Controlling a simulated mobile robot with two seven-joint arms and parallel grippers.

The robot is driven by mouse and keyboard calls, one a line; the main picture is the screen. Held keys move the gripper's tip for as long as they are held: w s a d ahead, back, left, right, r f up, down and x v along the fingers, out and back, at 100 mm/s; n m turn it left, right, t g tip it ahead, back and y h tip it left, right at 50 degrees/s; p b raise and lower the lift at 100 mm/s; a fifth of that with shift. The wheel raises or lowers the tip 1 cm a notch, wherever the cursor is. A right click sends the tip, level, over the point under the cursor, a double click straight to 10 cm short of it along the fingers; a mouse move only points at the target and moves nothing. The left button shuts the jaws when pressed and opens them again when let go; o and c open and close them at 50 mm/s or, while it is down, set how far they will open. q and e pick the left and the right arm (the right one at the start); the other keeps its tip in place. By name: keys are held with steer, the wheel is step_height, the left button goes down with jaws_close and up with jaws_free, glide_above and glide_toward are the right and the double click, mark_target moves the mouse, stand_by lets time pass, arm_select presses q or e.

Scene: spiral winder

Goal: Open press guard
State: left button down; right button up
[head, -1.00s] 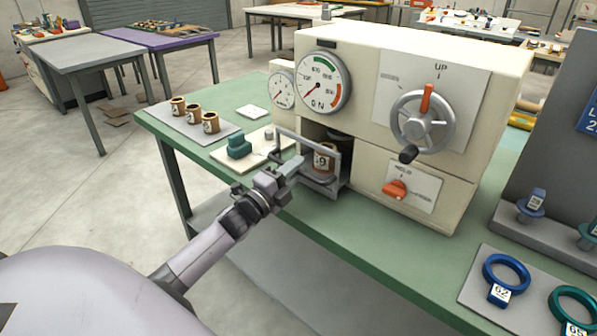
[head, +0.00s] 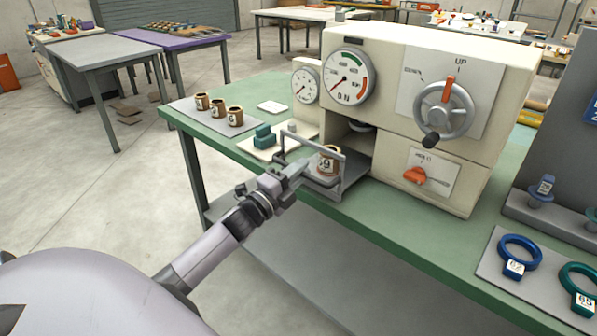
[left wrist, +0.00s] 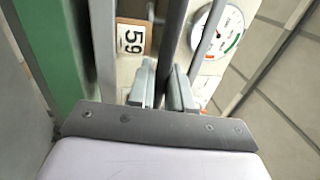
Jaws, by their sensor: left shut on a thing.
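The press guard (head: 316,143) is a grey rectangular frame at the front of the cream press (head: 440,95). It stands out from the opening, with a grey tray behind it. A brown cup labelled 59 (head: 328,158) stands on the tray, behind the frame. My left gripper (head: 298,170) is shut on the guard's bar, at the frame's left side. In the left wrist view, the bar (left wrist: 173,40) runs between the fingers (left wrist: 163,90), with the cup's label 59 (left wrist: 131,39) beside it. My right gripper is out of view.
The press has a lever wheel (head: 444,110), an orange hold knob (head: 415,175) and two dials. A teal block (head: 264,136) and three brown cups (head: 218,107) stand left on the green bench (head: 400,212). Numbered rings (head: 519,250) lie at the right. Floor in front is open.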

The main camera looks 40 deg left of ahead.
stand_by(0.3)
arm_select(q)
steer(key=c, duration=1.2)
jaws_free()
steer(key=shift+b+v, duration=0.4)
steer(key=shift+v, duration=3.15)
steer(key=s+d+f+n+g, duration=0.3)
steer(key=s+d+f+n, duration=0.2)
steer(key=s+d+f, duration=0.1)
steer(key=s+d+f+n+g, duration=0.3)
steer(key=s+d+f+n, duration=0.3)
steer(key=s+d+f, duration=0.1)
steer(key=s+d+f+n+g+p, duration=0.1)
steer(key=s+d+f+n+g, duration=0.2)
steer(key=s+d+f+n, duration=0.2)
steer(key=shift+s+d+f+n+g+h, duration=0.2)
steer(key=shift+s+d+f, duration=0.25)
steer(key=shift+f, duration=0.25)
steer(key=shift+s+d+f+n+g+h, duration=0.1)
steer(key=shift+s+d+f+g+h, duration=0.2)
steer(key=shift+s+f, duration=0.35)
